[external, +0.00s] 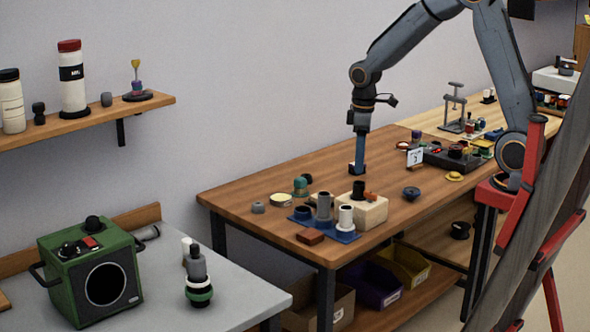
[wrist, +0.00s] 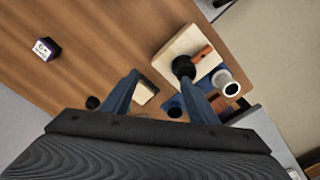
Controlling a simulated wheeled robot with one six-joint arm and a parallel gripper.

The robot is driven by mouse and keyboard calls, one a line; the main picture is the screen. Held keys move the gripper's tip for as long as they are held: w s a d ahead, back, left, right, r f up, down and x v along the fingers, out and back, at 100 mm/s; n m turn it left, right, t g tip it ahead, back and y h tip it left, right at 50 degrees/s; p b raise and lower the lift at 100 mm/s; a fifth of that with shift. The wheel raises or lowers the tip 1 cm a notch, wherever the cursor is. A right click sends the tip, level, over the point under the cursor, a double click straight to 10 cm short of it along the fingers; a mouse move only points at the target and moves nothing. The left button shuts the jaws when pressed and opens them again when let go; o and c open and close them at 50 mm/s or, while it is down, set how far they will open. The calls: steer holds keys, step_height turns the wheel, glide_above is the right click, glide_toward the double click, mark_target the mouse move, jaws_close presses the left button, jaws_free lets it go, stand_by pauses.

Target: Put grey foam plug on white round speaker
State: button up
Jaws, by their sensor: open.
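My gripper (external: 357,168) points down, above the wooden table near its back middle. Its two blue fingers are apart in the wrist view (wrist: 158,85), and I see nothing held between them. A small grey plug-like piece (external: 258,206) lies near the table's left end; it may be the grey foam plug, but a taller grey cylinder (external: 324,205) also stands on the blue tray. A low round piece with a pale top (external: 281,200) sits right of the small grey piece; I cannot tell whether it is the white round speaker. The gripper is right of and behind these pieces.
A blue tray (external: 338,238) holds a white cylinder (external: 346,218), which also shows in the wrist view (wrist: 231,88). A pale wooden block (external: 372,211) stands beside it with a black knob (external: 358,190) on top. A green box (external: 90,275) sits on the grey bench.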

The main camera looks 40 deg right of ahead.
steer(key=s+d+f+m, duration=0.2)
steer(key=s+d+m, duration=0.1)
steer(key=s, duration=0.4)
steer(key=s+d+f+m, duration=0.1)
steer(key=s+d+m, duration=0.3)
steer(key=s, duration=0.4)
steer(key=shift+d+f, duration=0.4)
steer(key=shift+d, duration=0.45)
